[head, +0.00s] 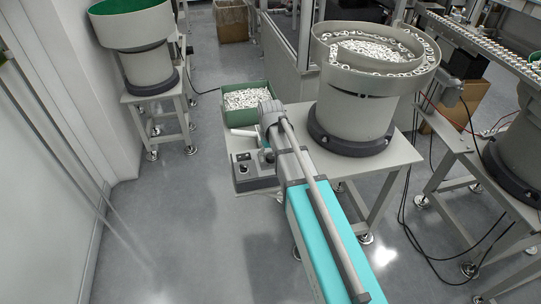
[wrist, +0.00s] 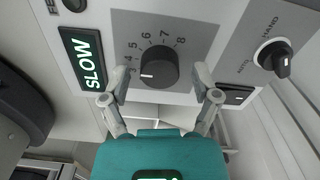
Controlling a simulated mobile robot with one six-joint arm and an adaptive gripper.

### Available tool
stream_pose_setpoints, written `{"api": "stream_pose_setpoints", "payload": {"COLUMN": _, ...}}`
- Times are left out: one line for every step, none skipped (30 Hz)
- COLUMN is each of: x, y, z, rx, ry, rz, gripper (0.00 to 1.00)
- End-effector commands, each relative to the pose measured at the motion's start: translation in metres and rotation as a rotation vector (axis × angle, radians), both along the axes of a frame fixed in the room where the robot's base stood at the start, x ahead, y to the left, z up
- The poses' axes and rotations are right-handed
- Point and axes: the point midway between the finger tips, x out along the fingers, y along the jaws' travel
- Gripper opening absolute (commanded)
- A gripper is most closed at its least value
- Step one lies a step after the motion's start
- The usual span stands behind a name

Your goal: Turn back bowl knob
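In the wrist view a round black knob (wrist: 158,68) sits on a grey dial plate (wrist: 190,25) with a printed number scale. Its white mark points to the left, near the low end of the visible numbers. My gripper (wrist: 159,73) is open, one finger to the left of the knob and one to the right, with visible gaps on both sides. I cannot tell how far the fingertips are from the panel. In the head view my arm reaches to a grey control box (head: 248,182) at the table's corner, beside the bowl feeder (head: 352,112); my arm hides part of it.
A black AUTO/HAND selector (wrist: 273,57) is right of the dial, a lit SLOW sign (wrist: 83,58) left. Behind the control box is a green bin (head: 228,115) of small white parts. Another bowl feeder (head: 148,65) stands back left. Floor to the left is clear.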

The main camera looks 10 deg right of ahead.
Motion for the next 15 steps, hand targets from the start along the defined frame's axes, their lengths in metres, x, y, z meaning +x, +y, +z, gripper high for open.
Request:
{"api": "stream_pose_setpoints", "payload": {"x": 0.0, "y": 0.0, "z": 0.0, "rx": 0.0, "ry": 0.0, "rz": 0.0, "gripper": 0.61}}
{"api": "stream_pose_setpoints", "payload": {"x": 0.0, "y": 0.0, "z": 0.0, "rx": 0.0, "ry": 0.0, "rz": 0.0, "gripper": 0.55}}
{"api": "stream_pose_setpoints", "payload": {"x": 0.0, "y": 0.0, "z": 0.0, "rx": 0.0, "ry": 0.0, "rz": 0.0, "gripper": 0.48}}
{"api": "stream_pose_setpoints", "payload": {"x": 0.0, "y": 0.0, "z": 0.0, "rx": 0.0, "ry": 0.0, "rz": 0.0, "gripper": 0.42}}
{"api": "stream_pose_setpoints", "payload": {"x": 0.0, "y": 0.0, "z": 0.0, "rx": 0.0, "ry": 0.0, "rz": 0.0, "gripper": 0.37}}
{"api": "stream_pose_setpoints", "payload": {"x": 0.0, "y": 0.0, "z": 0.0, "rx": 0.0, "ry": 0.0, "rz": 0.0, "gripper": 0.29}}
{"api": "stream_pose_setpoints", "payload": {"x": 0.0, "y": 0.0, "z": 0.0, "rx": 0.0, "ry": 0.0, "rz": 0.0, "gripper": 0.24}}
{"api": "stream_pose_setpoints", "payload": {"x": 0.0, "y": 0.0, "z": 0.0, "rx": 0.0, "ry": 0.0, "rz": 0.0, "gripper": 0.18}}
{"api": "stream_pose_setpoints", "payload": {"x": 0.0, "y": 0.0001, "z": 0.0, "rx": 0.0, "ry": 0.0, "rz": 0.0, "gripper": 0.11}}
{"api": "stream_pose_setpoints", "payload": {"x": 0.0, "y": 0.0001, "z": -0.0001, "rx": 0.0, "ry": 0.0, "rz": 0.0, "gripper": 0.05}}
{"api": "stream_pose_setpoints", "payload": {"x": 0.0, "y": 0.0001, "z": -0.0001, "rx": 0.0, "ry": 0.0, "rz": 0.0, "gripper": 0.03}}
{"api": "stream_pose_setpoints", "payload": {"x": 0.0, "y": 0.0001, "z": -0.0001, "rx": 0.0, "ry": 0.0, "rz": 0.0, "gripper": 0.03}}
{"api": "stream_pose_setpoints", "payload": {"x": -0.0001, "y": 0.0001, "z": -0.0001, "rx": 0.0, "ry": 0.0, "rz": -0.001, "gripper": 0.03}}
{"api": "stream_pose_setpoints", "payload": {"x": -0.0002, "y": 0.0002, "z": -0.0001, "rx": 0.0, "ry": 0.0, "rz": -0.002, "gripper": 0.03}}
{"api": "stream_pose_setpoints", "payload": {"x": -0.0002, "y": 0.0002, "z": -0.0001, "rx": 0.0, "ry": 0.0, "rz": -0.005, "gripper": 0.03}}
